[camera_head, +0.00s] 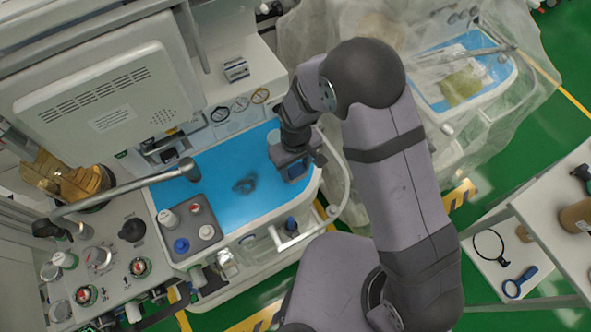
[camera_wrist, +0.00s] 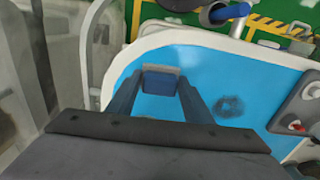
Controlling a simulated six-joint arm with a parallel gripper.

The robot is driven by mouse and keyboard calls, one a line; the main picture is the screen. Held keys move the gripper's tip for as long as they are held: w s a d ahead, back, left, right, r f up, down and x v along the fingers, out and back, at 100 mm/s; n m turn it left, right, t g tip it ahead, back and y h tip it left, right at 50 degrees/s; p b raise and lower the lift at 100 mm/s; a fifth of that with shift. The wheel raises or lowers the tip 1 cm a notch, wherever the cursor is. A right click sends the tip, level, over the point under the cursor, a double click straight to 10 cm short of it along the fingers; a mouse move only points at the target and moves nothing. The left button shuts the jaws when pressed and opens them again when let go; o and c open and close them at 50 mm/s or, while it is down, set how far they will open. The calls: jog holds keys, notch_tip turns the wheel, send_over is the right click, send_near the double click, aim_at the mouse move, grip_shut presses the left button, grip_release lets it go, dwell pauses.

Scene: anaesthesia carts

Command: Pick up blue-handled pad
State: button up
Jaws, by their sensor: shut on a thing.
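The blue-handled pad shows in the wrist view as a small blue block with a grey top edge (camera_wrist: 160,82). My gripper (camera_wrist: 159,90) has one dark finger on each side of it and is shut on it. In the head view my gripper (camera_head: 293,166) is over the right end of the blue cart top (camera_head: 222,163), and a bit of the pad's blue (camera_head: 297,171) shows at its tips. The pad's underside is hidden, so I cannot tell whether it touches the surface.
A grey tray (camera_head: 183,213) with several caps and bottles stands at the left end. A metal arm (camera_head: 125,188) reaches over that side. A plastic-covered cart (camera_head: 460,75) is at upper right.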

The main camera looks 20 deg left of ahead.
aim_at(295, 169)
jog(key=shift+r, duration=0.15)
notch_tip(295, 169, up, 9)
jog(key=b, duration=0.3)
jog(key=shift+r, duration=0.4)
jog(key=shift+o, duration=0.5)
